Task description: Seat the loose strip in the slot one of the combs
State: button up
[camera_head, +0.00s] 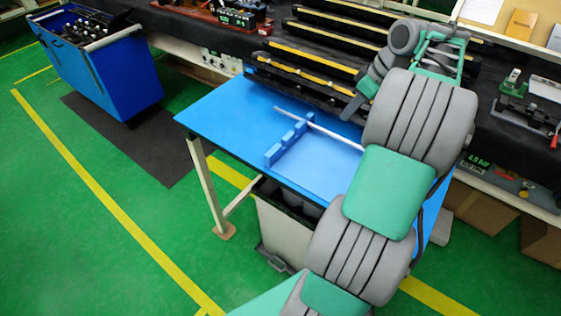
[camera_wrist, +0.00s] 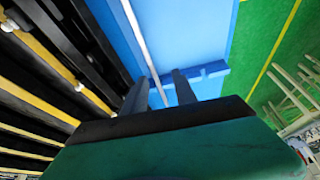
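A thin pale strip (camera_head: 335,135) lies slantwise on the blue table, and part of its length may be behind my arm. A blue comb (camera_head: 283,148) with raised blocks stands at the left of the table. The strip passes at the comb's far end; I cannot tell whether it sits in a slot. No second comb shows. In the wrist view the strip (camera_wrist: 142,42) runs down between the fingers of my gripper (camera_wrist: 162,84), which are apart and hold nothing visible. The comb (camera_wrist: 213,70) extends right from behind the right finger.
Dark racks with yellow strips (camera_head: 312,65) stand along the table's back edge, close to my gripper. The blue table (camera_head: 222,108) is bare left of the comb. A blue cart (camera_head: 118,75) stands far left, and a bin (camera_head: 283,225) is under the table.

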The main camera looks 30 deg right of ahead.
jog(key=w+a+m, duration=0.2)
jog(key=w+a, duration=0.1)
jog(key=a, duration=2.3)
jog(key=s+a+f+m+h, duration=0.1)
jog(key=s+a+f, duration=0.4)
jog(key=s+a, duration=0.5)
jog(key=shift+s+a+f+m+g+h, duration=0.15)
jog(key=shift+s+f+m+g+h, duration=0.15)
jog(key=shift+s+m+h, duration=0.15)
